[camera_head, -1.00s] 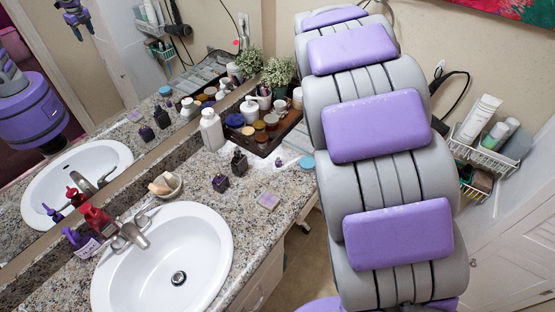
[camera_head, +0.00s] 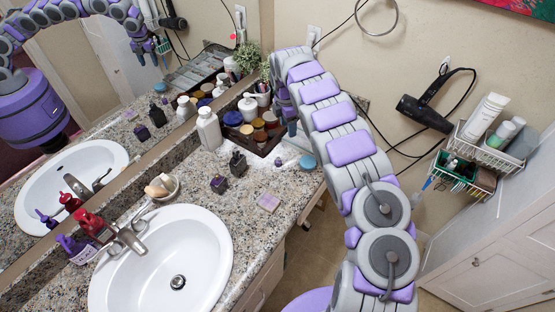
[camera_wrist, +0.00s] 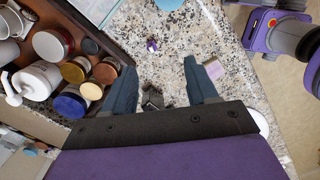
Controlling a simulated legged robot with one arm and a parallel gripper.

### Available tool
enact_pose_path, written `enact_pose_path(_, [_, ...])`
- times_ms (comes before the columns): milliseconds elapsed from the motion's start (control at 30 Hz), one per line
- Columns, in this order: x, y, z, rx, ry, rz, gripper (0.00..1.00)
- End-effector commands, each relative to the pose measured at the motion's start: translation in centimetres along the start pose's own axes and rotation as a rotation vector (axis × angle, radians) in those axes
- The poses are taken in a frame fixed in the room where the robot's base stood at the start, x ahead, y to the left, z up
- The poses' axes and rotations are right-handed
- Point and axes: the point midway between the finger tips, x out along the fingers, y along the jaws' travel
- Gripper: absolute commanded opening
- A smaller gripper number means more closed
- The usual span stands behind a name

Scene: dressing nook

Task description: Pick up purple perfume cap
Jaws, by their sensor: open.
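My gripper (camera_wrist: 159,64) is open and empty, pointing down at the counter. In the head view my gripper (camera_head: 291,130) is small and partly hidden, by the tray's right end.
A dark tray (camera_wrist: 115,40) of jars and bottles stands close beside my left finger. A pale pink square item (camera_head: 268,201) lies right of the capped bottle. A white sink (camera_head: 160,260), soap bottles (camera_head: 90,224) and a mirror edge the counter.

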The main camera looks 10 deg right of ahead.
Motion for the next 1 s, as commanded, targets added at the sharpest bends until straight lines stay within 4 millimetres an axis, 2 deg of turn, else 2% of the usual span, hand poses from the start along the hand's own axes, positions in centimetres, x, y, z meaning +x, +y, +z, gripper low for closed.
enact_pose_path(33, [0.8,0.6,-0.4,-0.039,0.019,0.010,0.58])
enact_pose_path(200, [2.0,1.7,-1.4,-0.134,0.054,0.033,0.58])
enact_pose_path(467, [3.5,2.1,-1.9,-0.160,0.063,0.041,0.58])
enact_pose_path(1000, [13.6,2.3,-2.6,-0.158,0.064,0.037,0.58])
